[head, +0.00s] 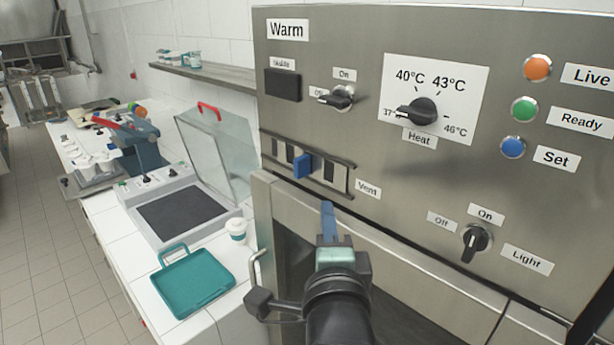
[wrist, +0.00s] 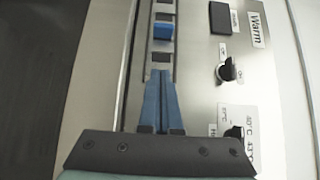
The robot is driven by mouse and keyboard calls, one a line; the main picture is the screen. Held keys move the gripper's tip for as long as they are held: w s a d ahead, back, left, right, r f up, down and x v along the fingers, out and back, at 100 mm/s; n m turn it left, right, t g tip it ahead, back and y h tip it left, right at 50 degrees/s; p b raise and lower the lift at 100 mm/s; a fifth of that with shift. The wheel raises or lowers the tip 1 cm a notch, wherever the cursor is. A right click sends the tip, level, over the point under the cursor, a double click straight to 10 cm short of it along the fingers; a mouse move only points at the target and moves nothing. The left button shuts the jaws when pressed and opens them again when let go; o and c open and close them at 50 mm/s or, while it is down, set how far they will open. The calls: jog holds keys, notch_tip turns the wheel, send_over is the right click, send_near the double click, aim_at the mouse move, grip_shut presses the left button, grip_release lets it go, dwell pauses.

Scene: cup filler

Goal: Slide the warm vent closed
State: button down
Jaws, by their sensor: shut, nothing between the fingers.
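The warm vent (head: 318,171) is a slotted metal strip on the steel panel, with a "Vent" label at its right end. Its blue slider knob (head: 303,166) sits near the middle of the strip, with dark openings on both sides. The wrist view also shows the blue knob (wrist: 163,32) on the strip, beyond my fingertips. My gripper (head: 327,208) is shut and empty, its blue fingers together, below and to the right of the knob in the head view. In the wrist view my fingertips (wrist: 160,74) lie over the strip, apart from the knob. Whether they touch the panel I cannot tell.
The panel also carries a heat dial (head: 421,111), an on/off switch (head: 341,97), a light knob (head: 475,241) and coloured lamps. A metal handle (head: 256,270) stands out beside my arm. A teal tray (head: 193,282) and a white cup (head: 236,230) are on the counter at left.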

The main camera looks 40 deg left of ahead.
aim_at(295, 171)
jog(key=p+x, duration=0.1)
jog(key=x, duration=0.2)
jog(key=s+a+p+x, duration=0.1)
jog(key=x, duration=0.2)
jog(key=p+x, duration=0.2)
jog(key=x, duration=0.2)
jog(key=shift+s+a+r, duration=0.15)
jog(key=shift+a, duration=0.7)
jog(key=shift+a+p, duration=0.5)
jog(key=shift+a, duration=1)
